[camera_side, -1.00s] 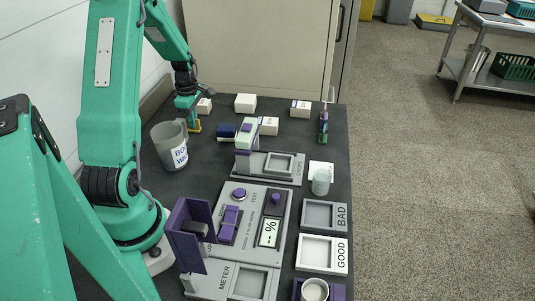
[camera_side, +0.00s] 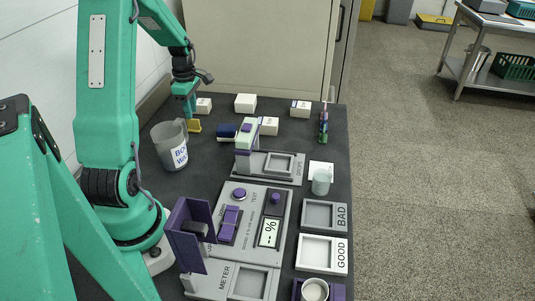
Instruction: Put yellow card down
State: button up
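The yellow card (camera_side: 194,126) is small in the side view. It is on the dark bench top at the back left, just behind and right of the grey jug (camera_side: 170,146). My gripper (camera_side: 187,113) points down above the card, with its fingertips a little higher than it. The card seems apart from the fingers and looks to be let go. The fingers are small here, and the gap between them is hard to make out.
White boxes (camera_side: 245,103) stand along the back of the bench. A dark blue roll-like item (camera_side: 226,131) lies right of the card. The purple-and-grey meter station (camera_side: 252,220) and the BAD tray (camera_side: 323,216) and GOOD tray (camera_side: 321,253) fill the front.

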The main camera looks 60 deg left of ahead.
notch_tip(320, 180, up, 8)
jog(key=shift+f, duration=0.15)
dwell(0.7)
jog(key=w+d+r+m+t, duration=0.1)
jog(key=d+r+m, duration=0.25)
jog(key=d, duration=0.35)
jog(key=d+r+m+t+y, duration=0.1)
jog(key=d+r+m, duration=0.2)
jog(key=d+m, duration=0.25)
jog(key=w+d+r+m+t, duration=0.1)
jog(key=d+r+m, duration=0.25)
jog(key=d, duration=0.35)
jog(key=s+d+m+t, duration=0.1)
jog(key=s+d+m, duration=0.3)
jog(key=d+m, duration=0.3)
jog(key=s+d+m+t+h, duration=0.1)
jog(key=s+d+m, duration=0.3)
jog(key=d+m, duration=0.3)
jog(key=shift+d+r+t, duration=0.2)
jog(key=shift+r+t, duration=0.1)
jog(key=shift+r, duration=0.1)
jog(key=shift+o, duration=0.4)
jog(key=shift+m, duration=0.25)
